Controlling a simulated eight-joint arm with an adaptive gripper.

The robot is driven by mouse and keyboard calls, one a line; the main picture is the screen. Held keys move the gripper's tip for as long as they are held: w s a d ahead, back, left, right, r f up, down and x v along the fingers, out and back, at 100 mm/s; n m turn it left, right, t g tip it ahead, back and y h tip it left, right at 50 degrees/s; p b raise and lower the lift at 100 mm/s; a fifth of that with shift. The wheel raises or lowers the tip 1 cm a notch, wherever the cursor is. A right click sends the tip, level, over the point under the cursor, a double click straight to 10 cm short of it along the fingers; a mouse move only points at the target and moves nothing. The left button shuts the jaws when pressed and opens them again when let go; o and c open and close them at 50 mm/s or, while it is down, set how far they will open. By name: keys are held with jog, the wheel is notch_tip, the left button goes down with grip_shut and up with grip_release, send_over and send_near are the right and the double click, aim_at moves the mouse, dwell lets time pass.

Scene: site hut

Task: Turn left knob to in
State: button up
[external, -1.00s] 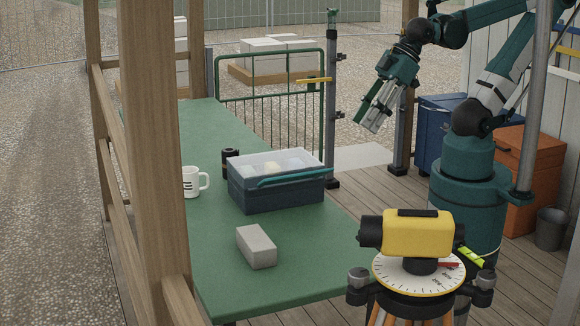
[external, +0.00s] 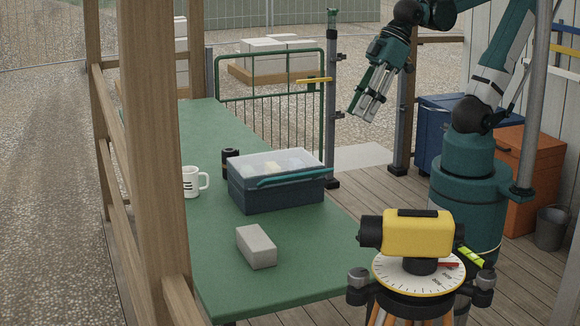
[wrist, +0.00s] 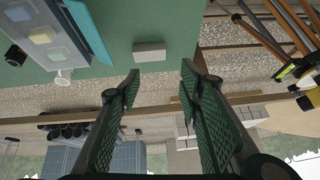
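The yellow levelling instrument (external: 418,234) sits on a tripod over a round white dial (external: 388,275) with tick marks and a red pointer (external: 446,265). A dark knob (external: 358,281) is at the left of the tripod head, and another (external: 485,281) is at the right. Any "in" mark is too small to read. My gripper (external: 364,108) hangs in the air beyond the table's right side, well away from the instrument. In the wrist view, my gripper (wrist: 158,84) is open and empty, and part of the yellow instrument (wrist: 292,68) shows at the right edge.
On the green table (external: 205,270) are a dark blue lidded box (external: 275,195), a white mug (external: 191,182), a black cylinder (external: 231,162) and a grey block (external: 256,247). A wooden post (external: 158,150) and a metal pole (external: 540,100) stand at the sides.

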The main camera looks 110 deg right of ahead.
jog(key=w+a+r+m+g+p, duration=0.1)
jog(key=w+a+r, duration=0.3)
jog(key=w+a, duration=0.3)
jog(key=w+a+r+m+g+p, duration=0.1)
jog(key=w+a+r, duration=0.3)
jog(key=a, duration=0.4)
jog(key=m+g+p, duration=0.4)
jog(key=m+p, duration=0.2)
send_over(487, 274)
jog(key=shift+h, duration=0.3)
notch_tip(487, 274, down, 7)
jog(key=shift+w+d+f, duration=0.1)
jog(key=shift+f, duration=0.05)
jog(key=shift+a+f, duration=0.15)
jog(key=shift+a, duration=0.1)
jog(key=shift+f, duration=0.1)
jog(key=shift+f+p, duration=0.4)
jog(key=shift+f, duration=3.4)
